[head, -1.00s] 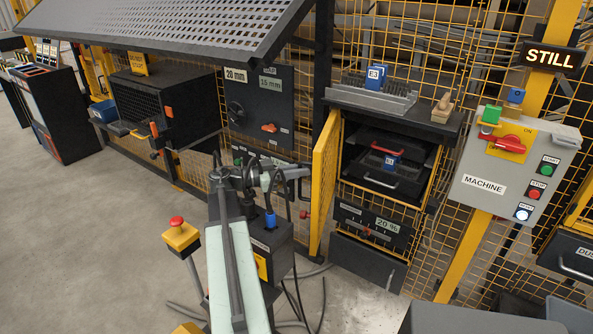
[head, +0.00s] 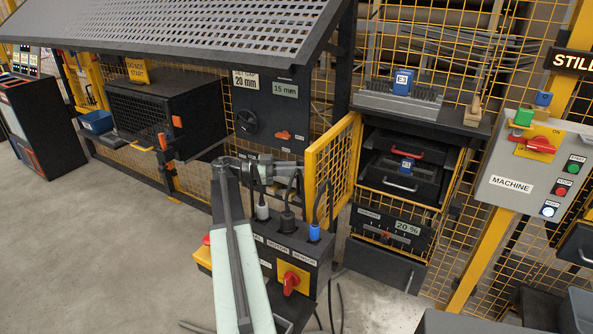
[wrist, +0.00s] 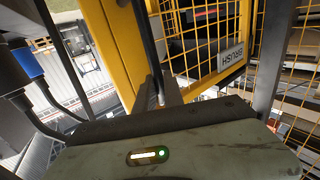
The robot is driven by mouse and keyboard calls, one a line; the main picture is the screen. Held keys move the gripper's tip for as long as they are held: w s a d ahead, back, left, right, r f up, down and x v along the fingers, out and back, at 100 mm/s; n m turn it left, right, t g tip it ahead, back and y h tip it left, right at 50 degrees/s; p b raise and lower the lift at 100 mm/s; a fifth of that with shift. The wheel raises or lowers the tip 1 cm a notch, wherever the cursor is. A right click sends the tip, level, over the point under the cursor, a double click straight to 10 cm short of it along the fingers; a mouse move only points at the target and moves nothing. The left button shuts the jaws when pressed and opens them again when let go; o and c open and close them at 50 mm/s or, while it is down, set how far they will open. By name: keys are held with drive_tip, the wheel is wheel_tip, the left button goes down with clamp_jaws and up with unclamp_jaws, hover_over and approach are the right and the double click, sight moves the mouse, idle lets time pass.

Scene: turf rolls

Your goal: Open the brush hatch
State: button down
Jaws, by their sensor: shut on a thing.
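The brush hatch (head: 331,165) is a yellow-framed mesh door. It stands swung out to the left of the brush compartment (head: 402,170), whose front is uncovered. In the wrist view, its yellow frame (wrist: 205,82) carries a BRUSH label. My gripper (head: 301,170) is at the hatch's free edge. In the wrist view, the dark fingers of my gripper (wrist: 165,92) are shut against the yellow frame. The exact grip point is hidden.
A connector box (head: 285,255) with plugs, cables and a red switch stands just below my arm. The grey machine panel (head: 525,165) is at the right. A perforated sloping canopy (head: 200,30) hangs above. Open floor lies at the left.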

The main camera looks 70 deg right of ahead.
drive_tip(key=shift+d+r, duration=0.1)
drive_tip(key=shift+d, duration=0.05)
drive_tip(key=c, duration=1.5)
unclamp_jaws()
drive_tip(key=shift+o, duration=0.2)
drive_tip(key=shift+w, duration=0.1)
drive_tip(key=v, duration=0.7)
drive_tip(key=shift+w+a, duration=0.2)
drive_tip(key=shift+w, duration=0.1)
